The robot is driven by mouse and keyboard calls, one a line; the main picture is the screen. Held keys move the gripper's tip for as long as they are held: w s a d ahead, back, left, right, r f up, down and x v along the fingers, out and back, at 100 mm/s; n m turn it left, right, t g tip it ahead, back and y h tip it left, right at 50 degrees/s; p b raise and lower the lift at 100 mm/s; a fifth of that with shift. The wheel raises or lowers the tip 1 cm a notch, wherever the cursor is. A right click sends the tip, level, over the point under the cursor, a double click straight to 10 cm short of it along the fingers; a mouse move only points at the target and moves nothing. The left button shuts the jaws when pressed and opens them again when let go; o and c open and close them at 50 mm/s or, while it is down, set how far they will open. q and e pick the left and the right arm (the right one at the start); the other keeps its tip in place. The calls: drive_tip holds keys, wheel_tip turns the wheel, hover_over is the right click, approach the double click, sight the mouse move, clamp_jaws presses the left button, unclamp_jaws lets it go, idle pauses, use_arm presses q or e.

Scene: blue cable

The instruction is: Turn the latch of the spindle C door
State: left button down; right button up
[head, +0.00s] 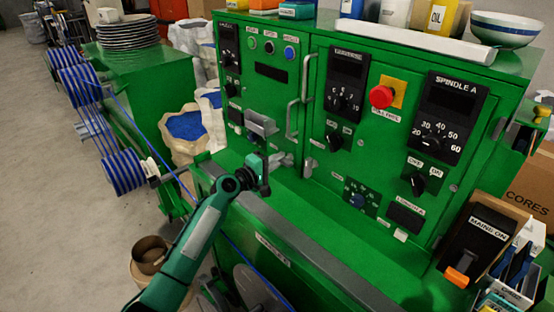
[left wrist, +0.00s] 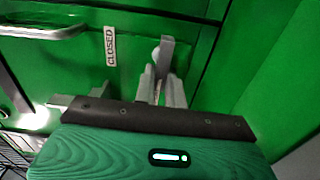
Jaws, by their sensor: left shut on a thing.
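The green cabinet door (head: 272,98) has a vertical metal handle (head: 292,118); the label at its top left is too small to read. My left gripper (head: 283,161) is at the lower part of this door, its fingers against the front. In the left wrist view, the fingers (left wrist: 160,88) are closed around the grey metal latch (left wrist: 166,48), whose upper end sticks out beyond them. A "CLOSED" label (left wrist: 110,47) is beside it on the green panel. The latch is mostly hidden by my gripper in the head view. My right gripper is not in view.
To the right are a second door with a handle (head: 308,78), a red stop button (head: 381,96) and the SPINDLE A dial (head: 434,140). A blue cable (head: 180,182) runs from spools (head: 122,172) past my left arm. A ledge (head: 300,235) juts out below the doors.

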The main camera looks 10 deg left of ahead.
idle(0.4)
use_arm(q)
drive_tip(key=c, duration=1.5)
unclamp_jaws()
drive_tip(key=shift+o, duration=0.2)
drive_tip(key=b+v, duration=0.3)
drive_tip(key=v, duration=1)
drive_tip(key=shift+s+a, duration=0.2)
drive_tip(key=shift+s, duration=0.15)
drive_tip(key=shift+f, duration=0.1)
